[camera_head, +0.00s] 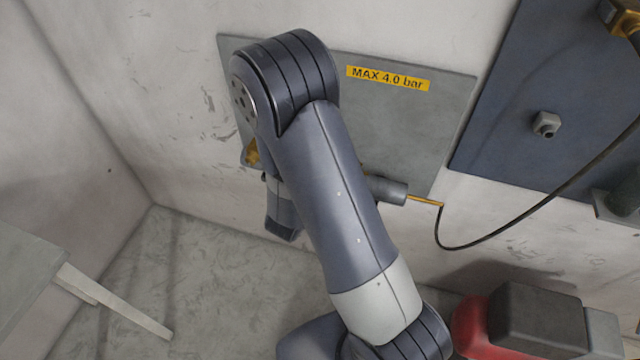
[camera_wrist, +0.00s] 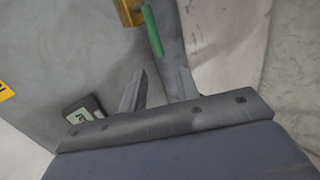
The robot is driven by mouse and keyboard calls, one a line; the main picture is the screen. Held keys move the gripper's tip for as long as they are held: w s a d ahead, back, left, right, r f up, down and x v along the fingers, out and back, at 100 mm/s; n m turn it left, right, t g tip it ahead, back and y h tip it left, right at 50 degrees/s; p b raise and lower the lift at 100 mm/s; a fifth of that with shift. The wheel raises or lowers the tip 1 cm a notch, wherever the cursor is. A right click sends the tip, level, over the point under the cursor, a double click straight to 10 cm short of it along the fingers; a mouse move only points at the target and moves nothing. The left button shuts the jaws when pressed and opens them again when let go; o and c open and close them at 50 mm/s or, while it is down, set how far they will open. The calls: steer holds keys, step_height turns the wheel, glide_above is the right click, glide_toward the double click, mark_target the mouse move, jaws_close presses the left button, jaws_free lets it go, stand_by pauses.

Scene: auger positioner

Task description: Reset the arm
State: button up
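My arm (camera_head: 335,190) reaches across the head view in front of a grey wall panel (camera_head: 430,130) and hides part of it. My gripper (camera_wrist: 162,82) shows in the wrist view with its two fingers apart and nothing seen between them. In the head view the fingers are hidden or cannot be made out. Beyond the fingers, in the wrist view, a green handle (camera_wrist: 153,31) hangs from a brass fitting (camera_wrist: 130,11). The handle looks apart from the fingertips.
A yellow "MAX 4.0 bar" label (camera_head: 388,78) is on the panel. A black hose (camera_head: 510,228) loops from a brass-coloured stem (camera_head: 424,201) to the right. A dark blue panel (camera_head: 500,130) stands right. A small display box (camera_wrist: 84,108) is left of the fingers.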

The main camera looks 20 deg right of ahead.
steer(key=shift+s+a+r, duration=0.35)
steer(key=shift+s, duration=0.1)
steer(key=x, duration=1)
steer(key=shift+w+d+f, duration=0.2)
steer(key=shift+w+d, duration=0.05)
steer(key=shift+w, duration=0.05)
